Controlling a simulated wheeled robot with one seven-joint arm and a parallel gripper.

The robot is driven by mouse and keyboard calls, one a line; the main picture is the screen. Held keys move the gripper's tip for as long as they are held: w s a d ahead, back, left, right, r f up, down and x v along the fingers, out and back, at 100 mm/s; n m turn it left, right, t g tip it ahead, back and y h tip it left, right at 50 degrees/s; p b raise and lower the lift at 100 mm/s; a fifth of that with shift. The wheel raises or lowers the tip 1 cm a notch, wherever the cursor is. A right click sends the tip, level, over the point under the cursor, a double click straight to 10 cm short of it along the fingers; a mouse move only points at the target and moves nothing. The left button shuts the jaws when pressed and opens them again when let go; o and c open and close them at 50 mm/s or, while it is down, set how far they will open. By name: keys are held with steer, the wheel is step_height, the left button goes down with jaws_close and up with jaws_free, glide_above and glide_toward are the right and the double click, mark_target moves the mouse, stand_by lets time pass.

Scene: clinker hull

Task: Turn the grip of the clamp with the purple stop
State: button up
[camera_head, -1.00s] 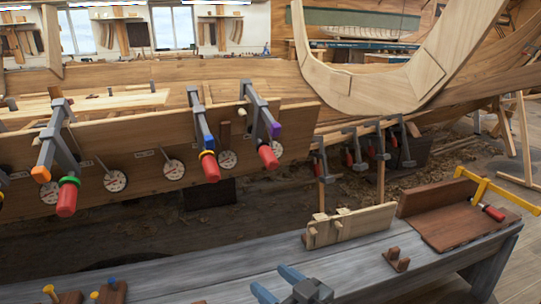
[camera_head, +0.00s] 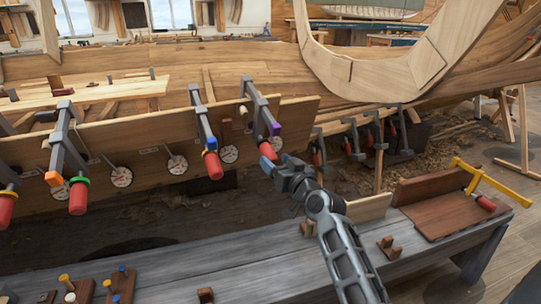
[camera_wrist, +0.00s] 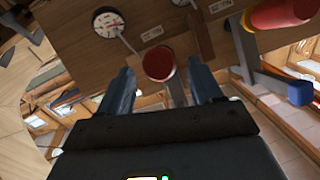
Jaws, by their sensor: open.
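The clamp with the purple stop (camera_head: 275,129) hangs on the upper edge of the wooden plank, rightmost in its row. Its red grip (camera_head: 263,138) is partly hidden behind my gripper in the head view. In the wrist view this grip (camera_wrist: 158,62) shows nearly end-on, centred between my two fingers. My gripper (camera_head: 272,149) is open, its blue fingers at the grip's lower end, one on each side. I cannot tell how far the fingers overlap the grip or whether they touch it. The purple stop does not show in the wrist view.
The neighbouring clamp with a blue stop (camera_head: 211,143) and red grip hangs to the left; its grip (camera_wrist: 285,12) is at upper right in the wrist view. Clamps with green and orange parts hang farther left. Dial gauges (camera_head: 178,165) line the plank. A grey bench (camera_head: 230,258) lies below.

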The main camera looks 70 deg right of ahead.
mark_target(275, 161)
steer(key=shift+x, duration=1.9)
steer(key=shift+c, duration=0.4)
steer(key=c, duration=0.9)
